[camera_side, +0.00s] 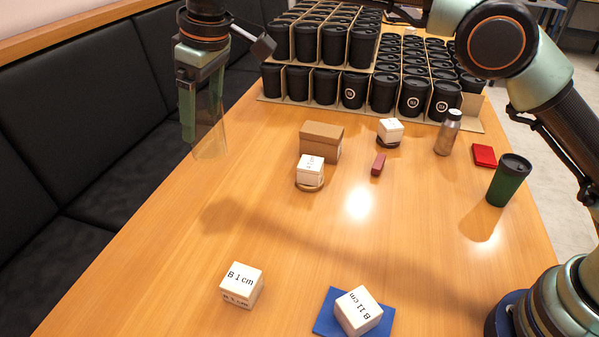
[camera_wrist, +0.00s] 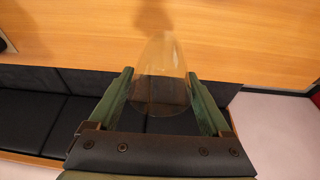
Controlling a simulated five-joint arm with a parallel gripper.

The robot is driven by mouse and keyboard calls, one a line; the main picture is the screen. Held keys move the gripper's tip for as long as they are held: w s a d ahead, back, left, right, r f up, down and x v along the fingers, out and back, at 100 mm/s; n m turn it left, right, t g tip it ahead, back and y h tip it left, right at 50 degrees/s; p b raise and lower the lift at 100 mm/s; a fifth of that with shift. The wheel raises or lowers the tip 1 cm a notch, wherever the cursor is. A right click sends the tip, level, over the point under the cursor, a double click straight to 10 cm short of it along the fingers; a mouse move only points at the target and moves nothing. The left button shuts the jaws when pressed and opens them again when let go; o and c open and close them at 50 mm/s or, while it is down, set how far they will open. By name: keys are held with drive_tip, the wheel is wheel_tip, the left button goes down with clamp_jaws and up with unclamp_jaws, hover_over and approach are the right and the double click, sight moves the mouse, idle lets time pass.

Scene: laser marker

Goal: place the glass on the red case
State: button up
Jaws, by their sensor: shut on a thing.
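My gripper (camera_side: 203,112) is at the upper left of the side view, above the left edge of the table. It is shut on a clear glass (camera_side: 210,140), which hangs below the fingers in the air. In the wrist view the glass (camera_wrist: 161,75) sits between the two green fingers (camera_wrist: 160,92). The red case (camera_side: 484,155) is a small flat red block lying on the table at the right. My gripper is far to the left of it, with nothing on top of the case.
A cardboard box (camera_side: 321,141), white cubes (camera_side: 241,284) and a small dark red block (camera_side: 378,164) stand on the table. Many black cups (camera_side: 384,92) fill the back. The left middle is clear.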

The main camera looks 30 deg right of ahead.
drive_tip(key=w+d+m+h, duration=0.1)
drive_tip(key=w+d+m, duration=0.2)
drive_tip(key=d, duration=1.1)
drive_tip(key=w+d+r+m, duration=0.1)
drive_tip(key=w+d+m, duration=0.15)
drive_tip(key=d, duration=1.05)
drive_tip(key=w+d+m+h, duration=0.1)
drive_tip(key=w+d+m, duration=0.15)
drive_tip(key=d, duration=1.15)
drive_tip(key=s+d+m+h, duration=0.1)
drive_tip(key=s+d+m, duration=0.2)
drive_tip(key=s+d, duration=0.55)
drive_tip(key=s+d+m, duration=0.2)
drive_tip(key=s+d, duration=0.2)
drive_tip(key=d, duration=0.9)
drive_tip(key=s+d+m+h, duration=0.1)
drive_tip(key=s+d+m, duration=0.2)
drive_tip(key=s+d, duration=0.5)
drive_tip(key=x, duration=0.6)
drive_tip(key=s+a+x, duration=0.1)
drive_tip(key=x, duration=0.6)
drive_tip(key=s+x, duration=0.1)
drive_tip(key=x, duration=0.5)
drive_tip(key=shift+s+a+f, duration=0.15)
drive_tip(key=shift+a+f, duration=0.1)
drive_tip(key=shift+f, duration=0.5)
drive_tip(key=shift+f, duration=0.15)
drive_tip(key=o, duration=1.4)
drive_tip(key=shift+c, duration=0.2)
